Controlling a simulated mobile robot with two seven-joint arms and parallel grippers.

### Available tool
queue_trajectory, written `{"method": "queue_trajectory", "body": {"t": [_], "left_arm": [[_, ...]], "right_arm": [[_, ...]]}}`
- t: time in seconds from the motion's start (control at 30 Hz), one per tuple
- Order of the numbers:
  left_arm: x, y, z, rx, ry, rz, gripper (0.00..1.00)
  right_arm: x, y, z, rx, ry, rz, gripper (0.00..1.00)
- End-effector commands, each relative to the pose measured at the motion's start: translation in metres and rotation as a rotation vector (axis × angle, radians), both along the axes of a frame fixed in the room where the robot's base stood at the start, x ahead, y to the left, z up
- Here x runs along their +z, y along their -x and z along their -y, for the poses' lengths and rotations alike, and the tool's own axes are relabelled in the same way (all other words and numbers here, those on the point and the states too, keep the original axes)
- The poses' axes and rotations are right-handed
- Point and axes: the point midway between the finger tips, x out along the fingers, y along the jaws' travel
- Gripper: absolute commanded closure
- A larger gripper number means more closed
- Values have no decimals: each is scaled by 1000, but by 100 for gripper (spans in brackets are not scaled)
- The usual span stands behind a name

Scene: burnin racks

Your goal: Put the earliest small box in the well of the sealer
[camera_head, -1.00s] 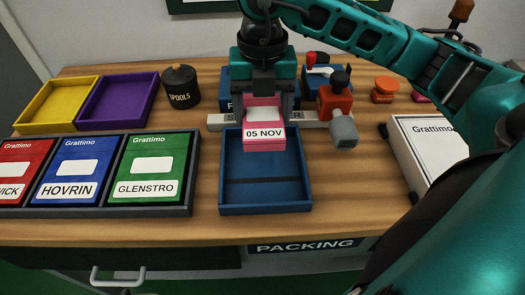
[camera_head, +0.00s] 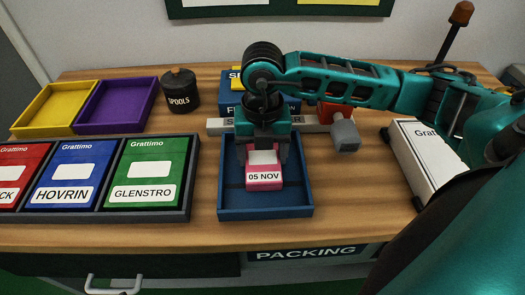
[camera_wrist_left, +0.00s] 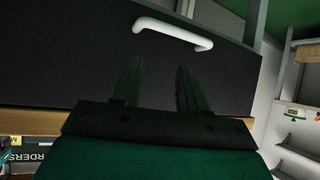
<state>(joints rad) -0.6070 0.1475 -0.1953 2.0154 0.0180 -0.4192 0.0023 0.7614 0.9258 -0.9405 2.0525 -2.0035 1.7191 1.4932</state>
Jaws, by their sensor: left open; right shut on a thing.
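A small pink box (camera_head: 264,178) with a white label reading "05 NOV" is in my right gripper (camera_head: 264,158). The gripper points down, shut on the box from both sides. The box is over or inside a blue open tray (camera_head: 301,190); I cannot tell whether it touches the floor. Behind the tray is a grey bar (camera_head: 216,125) with lettering partly hidden by the gripper, and a red and grey part (camera_head: 344,135) at its right end. My left gripper (camera_wrist_left: 157,75) shows only in the left wrist view, open and empty.
Red, blue (camera_head: 66,172) and green (camera_head: 150,170) "Grattimo" boxes lie in a dark rack on the left. Behind are yellow (camera_head: 50,105) and purple (camera_head: 115,103) trays and a "SPOOLS" pot (camera_head: 179,90). A white box (camera_head: 425,150) is right. A drawer handle (camera_wrist_left: 172,33) faces my left gripper.

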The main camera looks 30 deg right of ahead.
Motion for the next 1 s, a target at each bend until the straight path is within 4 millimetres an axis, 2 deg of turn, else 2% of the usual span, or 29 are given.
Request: {"method": "queue_trajectory", "body": {"t": [0.1, 0.13, 0.4, 0.63, 0.77, 1.0], "left_arm": [[-4, 0, 0, -1, 0, 0, 57], [-3, -1, 0, -1, 0, 0, 57], [0, -2, 1, -2, 1, 4, 57], [1, -2, 1, -3, 0, 4, 57], [5, -2, 0, -2, -1, 7, 57], [8, -1, -4, 4, -9, 5, 57]], "right_arm": [[-4, 0, 0, 0, -1, 1, 60], [-4, 0, 0, 0, 0, 0, 25], [-3, 0, 0, 0, 0, 0, 1], [-2, 0, 0, 0, 0, 0, 1], [7, 0, 0, 1, -1, 2, 1], [56, -1, 0, 1, -1, 6, 1]]}}
